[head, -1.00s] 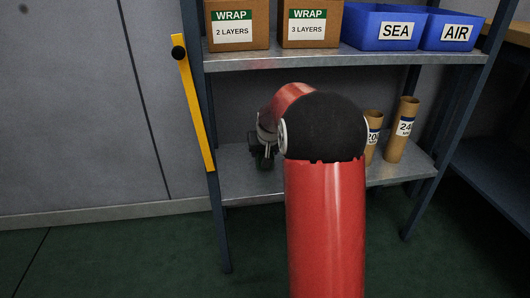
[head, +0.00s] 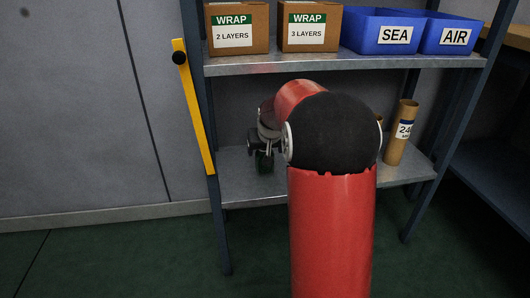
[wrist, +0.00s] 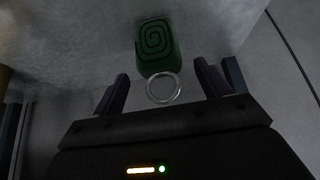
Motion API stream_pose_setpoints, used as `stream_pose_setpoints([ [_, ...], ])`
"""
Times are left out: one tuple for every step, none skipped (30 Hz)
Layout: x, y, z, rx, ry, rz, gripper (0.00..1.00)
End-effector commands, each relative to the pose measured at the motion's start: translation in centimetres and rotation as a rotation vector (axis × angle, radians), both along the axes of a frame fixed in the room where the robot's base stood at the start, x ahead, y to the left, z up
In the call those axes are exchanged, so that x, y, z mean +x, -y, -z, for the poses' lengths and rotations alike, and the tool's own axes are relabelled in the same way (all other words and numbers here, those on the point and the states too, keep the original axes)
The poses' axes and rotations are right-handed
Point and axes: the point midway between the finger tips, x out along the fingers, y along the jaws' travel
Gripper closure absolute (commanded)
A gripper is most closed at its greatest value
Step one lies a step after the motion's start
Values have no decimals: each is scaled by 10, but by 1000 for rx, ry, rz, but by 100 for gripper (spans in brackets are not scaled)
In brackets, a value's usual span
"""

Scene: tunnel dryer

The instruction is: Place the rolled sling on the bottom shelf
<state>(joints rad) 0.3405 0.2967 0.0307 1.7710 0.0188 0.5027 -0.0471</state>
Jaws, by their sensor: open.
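The rolled sling (head: 264,164) is a dark green roll on the bottom shelf (head: 235,190), towards its left end. The wrist view shows its spiral end (wrist: 156,42) against the grey shelf surface, with a metal ring (wrist: 162,88) on the near side. My gripper (wrist: 161,72) is open, with one finger on each side of the sling and a gap to each. In the head view my gripper (head: 264,148) is small and dark, just above the sling, partly hidden by my arm.
A cardboard tube (head: 402,133) stands at the shelf's right; my arm hides most of another. The upper shelf (head: 330,63) holds two WRAP boxes (head: 237,28) and blue SEA (head: 385,30) and AIR (head: 450,35) bins. A yellow bar (head: 194,110) is by the left post.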

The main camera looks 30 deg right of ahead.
Motion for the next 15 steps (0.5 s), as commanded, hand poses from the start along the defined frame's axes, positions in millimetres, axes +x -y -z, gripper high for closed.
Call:
stream_pose_setpoints([
  [-6, -2, -14, -1, 3, 0, 24],
  [-10, -3, -19, -1, 3, 0, 24],
  [-15, -4, -27, -1, 3, 0, 24],
  [-18, -5, -32, -1, 3, 0, 24],
  [-21, -6, -37, -1, 3, 0, 24],
  [-25, -7, -44, -1, 3, 0, 24],
  [-28, -8, -48, -1, 3, 0, 24],
  [-31, -9, -52, 0, 1, 0, 24],
  [-34, -10, -57, -1, 2, 0, 24],
  [-36, -10, -60, -1, 2, 0, 24],
  [-38, -11, -62, 0, 1, 0, 24],
  [-40, -12, -65, 0, 0, 0, 24],
  [-41, -12, -67, 0, 0, 0, 24],
  [-42, -12, -69, 0, 0, 0, 24],
  [-43, -12, -70, 0, 0, 0, 24],
])
